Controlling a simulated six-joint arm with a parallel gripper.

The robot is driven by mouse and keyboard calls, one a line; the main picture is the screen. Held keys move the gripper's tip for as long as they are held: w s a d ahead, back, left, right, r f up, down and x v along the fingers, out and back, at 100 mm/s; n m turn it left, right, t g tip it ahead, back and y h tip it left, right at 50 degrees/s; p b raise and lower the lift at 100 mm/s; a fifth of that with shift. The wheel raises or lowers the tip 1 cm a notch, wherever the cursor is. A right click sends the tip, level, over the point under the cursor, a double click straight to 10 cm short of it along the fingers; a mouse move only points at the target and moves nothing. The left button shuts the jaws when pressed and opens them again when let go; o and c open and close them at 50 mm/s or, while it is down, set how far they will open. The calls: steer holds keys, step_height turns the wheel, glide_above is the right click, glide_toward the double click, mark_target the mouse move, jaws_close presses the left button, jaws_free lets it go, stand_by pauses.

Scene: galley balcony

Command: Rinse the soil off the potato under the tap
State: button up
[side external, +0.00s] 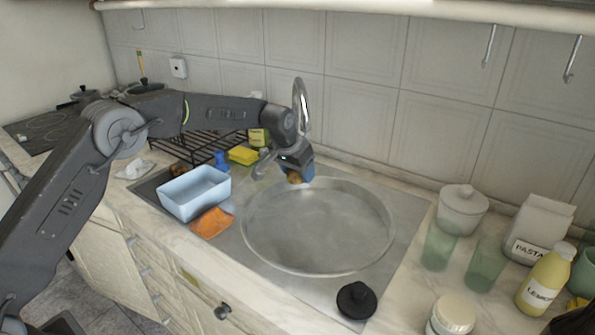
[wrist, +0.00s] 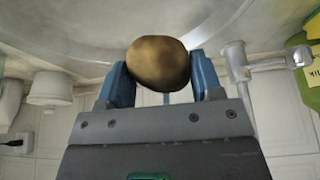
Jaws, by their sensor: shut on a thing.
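The potato (wrist: 158,66) is brown and rounded, and it sits between the two blue fingers of my gripper (wrist: 162,80) in the wrist view. In the side view the potato (side external: 294,178) shows small below my gripper (side external: 298,172), at the back left rim of the round sink (side external: 318,262). My gripper is shut on the potato. The tap (side external: 301,100) is a chrome curved spout that rises behind my wrist; its lower part is hidden. I cannot tell whether water is running or how much soil is on the potato.
Left of the sink are a pale blue basin (side external: 195,192), an orange cloth (side external: 212,222), a yellow sponge (side external: 243,155) and a black rack (side external: 190,147). A black stopper (side external: 356,299) lies at the front rim. Green glasses (side external: 438,245) and a lemon bottle (side external: 545,280) stand at right.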

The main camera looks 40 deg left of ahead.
steer(key=shift+d, duration=0.15)
steer(key=shift+d, duration=0.45)
steer(key=shift+a, duration=0.2)
steer(key=shift+a, duration=0.45)
steer(key=shift+d, duration=0.25)
steer(key=shift+d, duration=0.4)
steer(key=shift+s, duration=0.1)
steer(key=s, duration=0.8)
steer(key=shift+a, duration=0.45)
steer(key=shift+r, duration=0.1)
stand_by(1.1)
